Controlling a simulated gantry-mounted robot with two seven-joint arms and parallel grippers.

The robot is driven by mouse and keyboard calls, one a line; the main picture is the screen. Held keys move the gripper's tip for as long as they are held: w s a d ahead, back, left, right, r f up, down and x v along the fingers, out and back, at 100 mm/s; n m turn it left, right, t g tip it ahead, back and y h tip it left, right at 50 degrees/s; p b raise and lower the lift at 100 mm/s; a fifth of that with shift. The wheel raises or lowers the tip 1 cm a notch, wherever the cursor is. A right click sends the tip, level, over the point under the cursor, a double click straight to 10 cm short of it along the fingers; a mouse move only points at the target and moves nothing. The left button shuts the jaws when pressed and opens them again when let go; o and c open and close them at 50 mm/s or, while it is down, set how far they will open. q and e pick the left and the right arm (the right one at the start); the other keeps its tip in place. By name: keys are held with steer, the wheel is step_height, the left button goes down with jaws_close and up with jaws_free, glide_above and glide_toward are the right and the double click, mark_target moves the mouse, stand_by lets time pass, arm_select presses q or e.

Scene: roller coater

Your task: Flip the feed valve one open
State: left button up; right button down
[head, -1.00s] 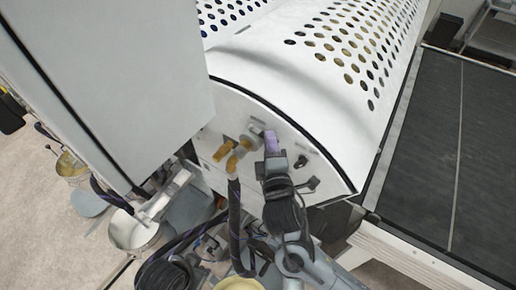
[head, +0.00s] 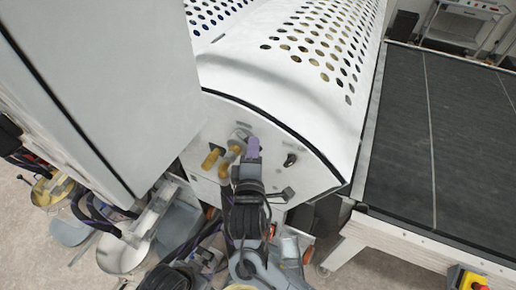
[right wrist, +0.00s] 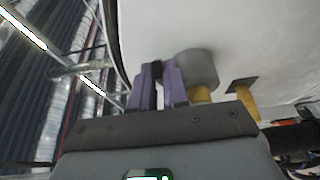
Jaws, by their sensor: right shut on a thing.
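The white end panel (head: 268,185) of the coater carries two yellow fittings, one (head: 212,158) at the left and an elbow (head: 228,163) below a grey round body (head: 240,135). My right gripper (head: 252,148), with purple fingers, is at the panel just right of the grey body. In the right wrist view, the gripper (right wrist: 157,85) is shut on a small dark handle (right wrist: 158,72). The grey body (right wrist: 198,68) stands just right of the fingers. Which fitting is feed valve one is not marked legibly, and the handle is mostly hidden. My left gripper is not in view.
A black knob (head: 290,160) sits on the panel to the right of my gripper. A perforated white cover (head: 275,75) curves above. A grey cabinet (head: 110,90) stands at left, buckets (head: 125,252) below it, and a dark conveyor (head: 430,140) at right.

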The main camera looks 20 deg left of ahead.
steer(key=c, duration=1.2)
jaws_free()
steer(key=shift+s, duration=0.1)
steer(key=b+v, duration=0.1)
steer(key=v, duration=0.9)
steer(key=shift+s+d, duration=0.15)
steer(key=shift+s, duration=0.1)
